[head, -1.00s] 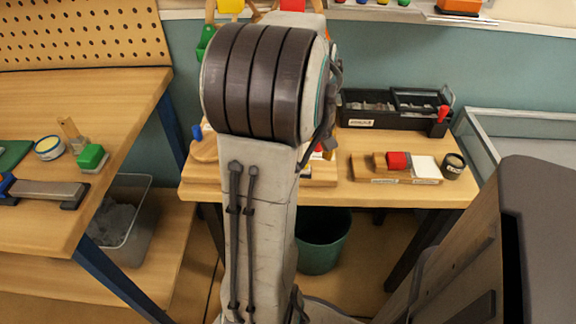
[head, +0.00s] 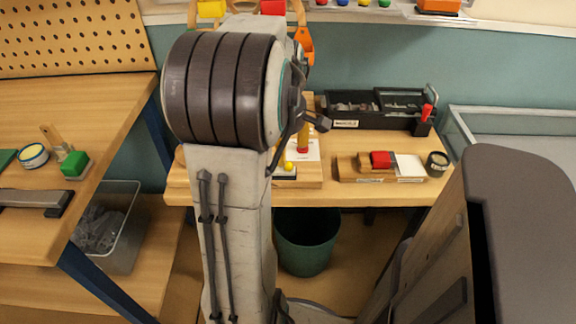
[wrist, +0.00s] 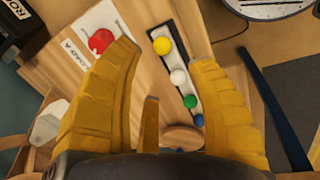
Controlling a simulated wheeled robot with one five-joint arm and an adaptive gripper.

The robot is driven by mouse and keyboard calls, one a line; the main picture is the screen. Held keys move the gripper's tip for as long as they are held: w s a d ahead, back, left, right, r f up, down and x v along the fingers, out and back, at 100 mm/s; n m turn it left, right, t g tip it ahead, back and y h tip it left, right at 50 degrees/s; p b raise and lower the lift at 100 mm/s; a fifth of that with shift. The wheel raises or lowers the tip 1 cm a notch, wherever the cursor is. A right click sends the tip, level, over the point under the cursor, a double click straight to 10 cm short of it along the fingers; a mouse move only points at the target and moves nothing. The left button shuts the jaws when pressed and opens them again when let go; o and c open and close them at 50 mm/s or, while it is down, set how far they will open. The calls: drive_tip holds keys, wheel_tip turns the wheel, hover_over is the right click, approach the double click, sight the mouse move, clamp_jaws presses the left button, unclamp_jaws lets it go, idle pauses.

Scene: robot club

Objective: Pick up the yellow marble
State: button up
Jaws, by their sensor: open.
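The yellow marble (wrist: 161,45) sits at one end of a narrow black-and-white tray (wrist: 172,58) in the wrist view, in a row with a white marble (wrist: 178,76), a green marble (wrist: 189,101) and a blue marble (wrist: 197,120). My gripper (wrist: 163,53) is open, with its two yellow fingers spread to either side of the tray. The yellow marble appears between the fingertips in the picture; the height gap is unclear. In the head view the yellow marble (head: 288,166) shows just right of my arm, which hides most of the tray.
A red object (wrist: 101,41) lies on a white card beside the left finger. A wooden disc (wrist: 182,138) is near the blue marble. In the head view, a black organizer (head: 375,108) and a wooden block with a red piece (head: 381,160) stand to the right. A green bin (head: 305,242) is below.

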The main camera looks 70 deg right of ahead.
sight(288, 163)
drive_tip(key=shift+s+d+f+b, duration=0.15)
drive_tip(key=shift+f+b, duration=0.25)
drive_tip(key=shift+f, duration=0.8)
drive_tip(key=shift+w+d+f+b, duration=0.15)
drive_tip(key=shift+f+b, duration=0.25)
drive_tip(key=shift+f, duration=0.75)
drive_tip(key=shift+s+d+f+b, duration=0.2)
drive_tip(key=shift+f+b, duration=0.2)
drive_tip(key=shift+f, duration=0.8)
drive_tip(key=shift+o, duration=0.2)
drive_tip(key=c, duration=1)
